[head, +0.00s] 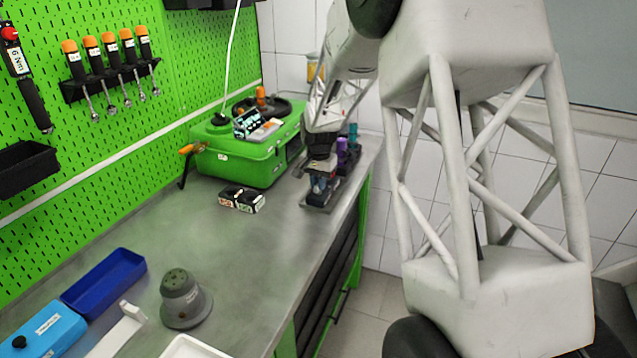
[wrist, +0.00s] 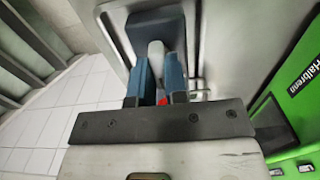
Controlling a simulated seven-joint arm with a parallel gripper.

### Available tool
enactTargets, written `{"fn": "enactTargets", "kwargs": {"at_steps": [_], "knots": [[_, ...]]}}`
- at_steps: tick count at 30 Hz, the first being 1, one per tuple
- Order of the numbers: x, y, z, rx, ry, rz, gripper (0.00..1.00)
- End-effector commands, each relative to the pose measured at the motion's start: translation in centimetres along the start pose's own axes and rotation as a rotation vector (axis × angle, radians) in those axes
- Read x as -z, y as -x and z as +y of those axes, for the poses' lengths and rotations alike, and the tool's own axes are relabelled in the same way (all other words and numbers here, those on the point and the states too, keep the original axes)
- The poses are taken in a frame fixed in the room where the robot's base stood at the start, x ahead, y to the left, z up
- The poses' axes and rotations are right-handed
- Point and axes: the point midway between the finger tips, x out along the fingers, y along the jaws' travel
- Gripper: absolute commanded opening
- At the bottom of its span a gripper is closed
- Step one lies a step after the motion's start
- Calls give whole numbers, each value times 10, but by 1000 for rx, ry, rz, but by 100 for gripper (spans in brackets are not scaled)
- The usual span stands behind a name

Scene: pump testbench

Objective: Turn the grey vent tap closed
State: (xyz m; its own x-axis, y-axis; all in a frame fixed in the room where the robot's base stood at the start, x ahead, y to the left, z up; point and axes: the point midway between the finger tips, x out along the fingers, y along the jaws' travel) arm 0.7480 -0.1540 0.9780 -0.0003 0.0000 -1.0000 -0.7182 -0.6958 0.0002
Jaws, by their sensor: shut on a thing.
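The grey vent tap (wrist: 155,50) shows in the wrist view as a light grey lever between my blue fingers, in front of a dark block. My gripper (wrist: 159,78) is shut on it, one finger along each side. In the head view my gripper (head: 321,185) reaches down at the right end of the bench, and the tap cannot be made out there. A small red spot shows between the fingers in the wrist view. The tap's exact angle is hard to tell.
A purple tap (head: 342,151) and a teal tap (head: 353,132) stand close behind my gripper. The green pump tester (head: 240,155) is just to the left, with a small dark box (head: 241,199) in front.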

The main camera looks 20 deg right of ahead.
Motion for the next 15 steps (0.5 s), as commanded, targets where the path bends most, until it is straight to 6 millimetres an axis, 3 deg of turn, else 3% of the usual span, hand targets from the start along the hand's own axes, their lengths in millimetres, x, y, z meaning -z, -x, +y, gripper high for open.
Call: {"fn": "enactTargets", "kwargs": {"at_steps": [2, 3, 7, 15], "knots": [[0, 0, 0, 0, 0, 0, 0], [0, 0, 0, 0, 0, 0, 17], [0, 0, 0, 0, 0, 0, 37], [0, 0, 0, 0, 1, 0, 39]]}}
